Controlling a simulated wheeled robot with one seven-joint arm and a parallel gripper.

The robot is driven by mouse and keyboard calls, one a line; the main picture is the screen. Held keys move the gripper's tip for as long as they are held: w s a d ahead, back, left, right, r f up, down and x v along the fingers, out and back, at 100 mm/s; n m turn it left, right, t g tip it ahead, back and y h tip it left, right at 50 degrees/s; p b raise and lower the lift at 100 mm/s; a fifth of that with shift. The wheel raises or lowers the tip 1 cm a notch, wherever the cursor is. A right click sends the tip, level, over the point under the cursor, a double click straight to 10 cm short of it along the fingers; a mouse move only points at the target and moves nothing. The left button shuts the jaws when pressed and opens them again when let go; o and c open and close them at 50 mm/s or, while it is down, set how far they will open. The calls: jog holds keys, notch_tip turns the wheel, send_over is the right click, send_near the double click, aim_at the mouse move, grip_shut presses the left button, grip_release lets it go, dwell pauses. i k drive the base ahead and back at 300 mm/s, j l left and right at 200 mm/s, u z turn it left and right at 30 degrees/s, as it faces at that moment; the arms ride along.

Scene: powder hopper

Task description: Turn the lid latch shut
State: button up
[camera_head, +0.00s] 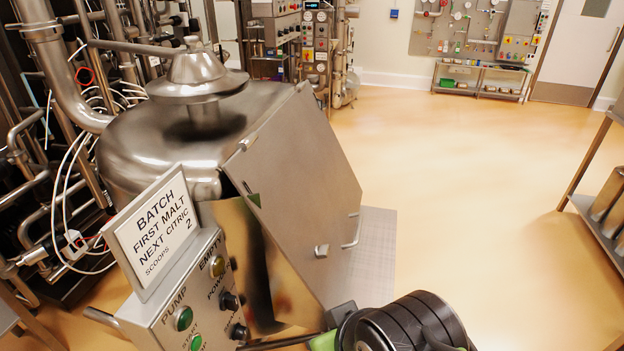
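The lid (296,170) is a flat, slanted steel panel on the front of the steel hopper. A bar handle (352,232) sticks out near its lower right edge. A small steel knob-like part, which looks like the latch (321,250), sits on the panel left of the handle. I cannot tell its turn position, or whether the lid is fully seated. The black ringed end of my arm (415,322) is at the bottom edge, below and right of the latch and apart from it. My gripper's fingers are not clearly visible, so its opening cannot be told.
A control box (190,300) with buttons and a batch sign (155,232) stands left of the lid. A grey platform (375,250) lies right of the lid. A steel rack (600,215) stands at the right edge. The yellow floor between is clear.

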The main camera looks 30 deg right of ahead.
aim_at(322, 252)
jog(key=l+u, duration=0.2)
jog(key=u, duration=0.15)
jog(key=i+l+u, duration=0.1)
jog(key=l+u, duration=0.4)
jog(key=u, duration=0.15)
